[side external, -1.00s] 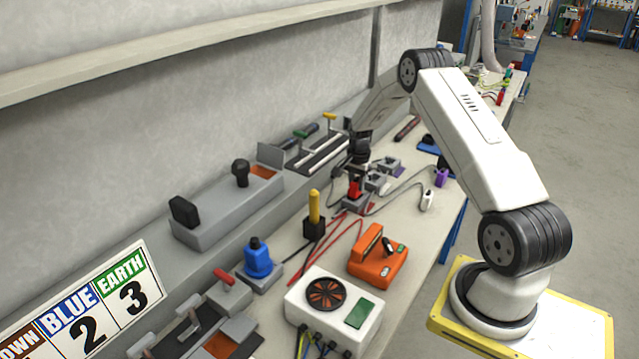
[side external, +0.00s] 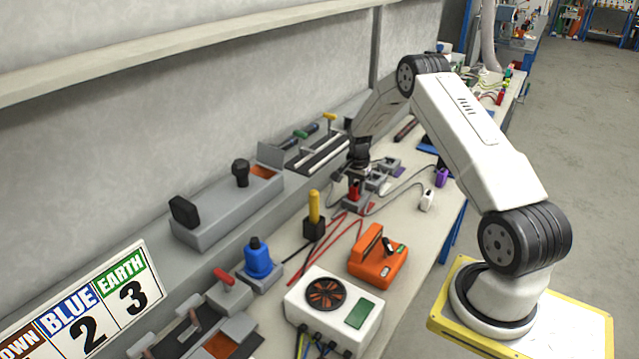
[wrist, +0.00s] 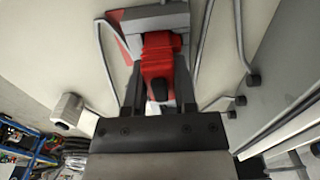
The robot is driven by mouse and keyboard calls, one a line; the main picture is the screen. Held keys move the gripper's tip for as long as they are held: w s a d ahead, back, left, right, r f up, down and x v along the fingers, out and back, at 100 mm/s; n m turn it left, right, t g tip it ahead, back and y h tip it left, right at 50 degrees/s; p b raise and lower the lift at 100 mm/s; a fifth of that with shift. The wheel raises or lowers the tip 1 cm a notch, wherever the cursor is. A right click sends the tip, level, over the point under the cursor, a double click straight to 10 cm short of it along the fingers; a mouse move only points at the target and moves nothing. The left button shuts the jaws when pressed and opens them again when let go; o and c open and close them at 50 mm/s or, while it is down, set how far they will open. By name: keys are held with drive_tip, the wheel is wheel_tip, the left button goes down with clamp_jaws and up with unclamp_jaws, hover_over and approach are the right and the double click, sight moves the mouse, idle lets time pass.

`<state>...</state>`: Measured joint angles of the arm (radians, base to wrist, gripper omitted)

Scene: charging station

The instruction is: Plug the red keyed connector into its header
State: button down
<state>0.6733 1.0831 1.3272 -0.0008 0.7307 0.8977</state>
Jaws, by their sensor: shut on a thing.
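The red keyed connector (wrist: 157,62) sits between the two fingers of my gripper (wrist: 159,85) in the wrist view. In the side view the red connector (side external: 354,191) shows small below my gripper (side external: 357,172), which is shut on it. A grey header block (wrist: 150,18) lies just beyond the connector in the wrist view, beside a red marking. In the side view a grey header (side external: 353,203) sits at the connector's lower end. The connector appears to touch or overlap the header; I cannot tell how deep it sits.
Other grey sockets (side external: 377,182) with cables stand close behind. A black holder with a yellow handle (side external: 314,215), an orange device (side external: 378,258) and a white box with a fan (side external: 335,307) are nearer the camera. Red cables lie on the bench between them.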

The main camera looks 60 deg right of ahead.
sight(356, 185)
drive_tip(key=shift+f, duration=0.55)
drive_tip(key=shift+c, duration=1.7)
unclamp_jaws()
drive_tip(key=shift+r, duration=0.1)
drive_tip(key=shift+r, duration=3.8)
